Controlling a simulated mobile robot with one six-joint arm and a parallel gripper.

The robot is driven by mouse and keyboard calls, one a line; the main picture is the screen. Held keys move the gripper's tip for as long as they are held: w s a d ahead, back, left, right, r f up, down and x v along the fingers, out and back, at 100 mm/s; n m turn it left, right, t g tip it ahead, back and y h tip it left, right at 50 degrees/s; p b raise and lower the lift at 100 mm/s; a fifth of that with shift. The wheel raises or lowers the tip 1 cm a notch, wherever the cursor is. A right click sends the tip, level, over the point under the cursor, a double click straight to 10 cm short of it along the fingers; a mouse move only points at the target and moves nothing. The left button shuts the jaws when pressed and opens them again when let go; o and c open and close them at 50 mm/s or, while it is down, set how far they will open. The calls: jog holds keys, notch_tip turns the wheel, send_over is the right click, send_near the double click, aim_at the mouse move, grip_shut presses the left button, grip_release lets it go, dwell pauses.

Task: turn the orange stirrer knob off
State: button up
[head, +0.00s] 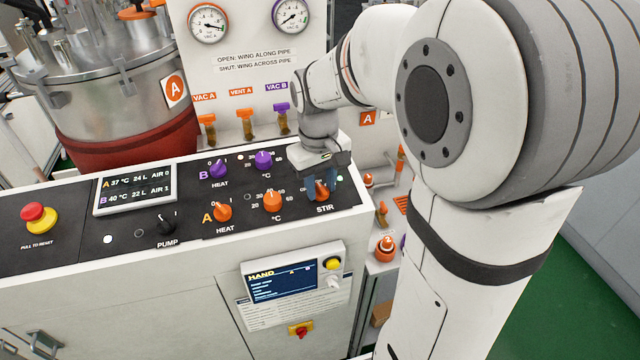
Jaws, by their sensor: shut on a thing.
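The orange stirrer knob (321,193) stands at the right end of the dark control panel, above the label STIR. My gripper (322,186) reaches down over it from above, and its jaws are shut on the knob. The jaws hide part of the knob and its markings, so its pointer position cannot be read.
Orange HEAT (222,212) and °C (272,201) knobs sit left of the gripper, with purple HEAT (218,169) and °C (263,159) knobs behind. A red stop button (33,211) is far left. Valves (282,118) and gauges (208,23) stand behind the panel.

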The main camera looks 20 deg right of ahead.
jog(key=n+h, duration=0.1)
jog(key=n, duration=0.4)
jog(key=shift+n+t+b, duration=0.3)
jog(key=shift+b, duration=0.1)
jog(key=shift+n, duration=0.3)
jog(key=o, duration=1)
jog(key=shift+c, duration=0.2)
notch_tip(320, 180, up, 8)
jog(key=a, duration=0.1)
jog(key=shift+s+b, duration=0.25)
jog(key=shift+b, duration=0.05)
jog(key=shift+f, duration=0.1)
